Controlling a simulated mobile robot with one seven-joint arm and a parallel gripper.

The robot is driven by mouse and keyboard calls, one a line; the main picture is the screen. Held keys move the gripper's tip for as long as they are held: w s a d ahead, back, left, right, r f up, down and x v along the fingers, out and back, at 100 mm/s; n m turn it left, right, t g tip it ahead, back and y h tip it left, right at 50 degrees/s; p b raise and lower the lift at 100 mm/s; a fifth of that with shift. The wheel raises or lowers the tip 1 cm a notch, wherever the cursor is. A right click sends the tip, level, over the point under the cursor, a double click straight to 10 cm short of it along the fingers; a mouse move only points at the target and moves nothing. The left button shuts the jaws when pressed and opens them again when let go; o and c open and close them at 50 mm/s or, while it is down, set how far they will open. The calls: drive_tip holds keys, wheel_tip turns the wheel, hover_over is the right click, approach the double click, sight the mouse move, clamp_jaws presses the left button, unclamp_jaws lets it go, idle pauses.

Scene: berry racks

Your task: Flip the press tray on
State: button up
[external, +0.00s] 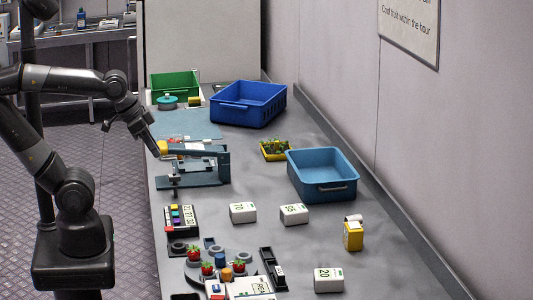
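A blue-grey press-like device (205,183) stands on the counter, left of the middle in the external view. It has a flat base, an upright at its right and a bar across the top. Small red, white and yellow parts show at its back; I cannot tell which part is a tray or a switch. My gripper (156,148) points down and right at the device's back left corner, next to a small yellow part (163,148). I cannot tell if they touch. The fingertips are too small to show whether they are open or shut.
A light blue bin (322,191), a dark blue crate (248,117) and a green crate (174,96) stand along the counter. A yellow tray (266,157) holds greenery. White numbered blocks (243,214), a yellow container (353,238) and strawberries (208,268) are nearer the front.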

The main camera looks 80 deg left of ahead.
drive_tip(key=shift+w+a+r, duration=0.1)
drive_tip(key=shift+w+a, duration=0.1)
drive_tip(key=shift+w, duration=0.05)
drive_tip(key=shift+c, duration=0.8)
drive_tip(key=w+a+n, duration=0.1)
drive_tip(key=w+a, duration=0.1)
drive_tip(key=w+a+r+n+g, duration=0.1)
drive_tip(key=w+a+n, duration=0.1)
drive_tip(key=a, duration=0.1)
drive_tip(key=w+a+r+n+g, duration=0.1)
drive_tip(key=w+a+n, duration=0.1)
drive_tip(key=w, duration=0.1)
drive_tip(key=shift+a, duration=0.4)
clamp_jaws()
drive_tip(key=w+a+f+n+g+h, duration=0.1)
drive_tip(key=w+a+n+g, duration=0.3)
drive_tip(key=a, duration=0.9)
drive_tip(key=s+a+f+n+h, duration=0.1)
drive_tip(key=a+f+n, duration=0.3)
drive_tip(key=a, duration=0.8)
drive_tip(key=s+a+f+n+h, duration=0.1)
drive_tip(key=a+f+n, duration=0.4)
drive_tip(key=a, duration=0.7)
drive_tip(key=shift+s+a+f+h, duration=0.2)
drive_tip(key=shift+s+f+h, duration=0.2)
drive_tip(key=shift+f+h, duration=0.4)
drive_tip(key=shift+f, duration=0.1)
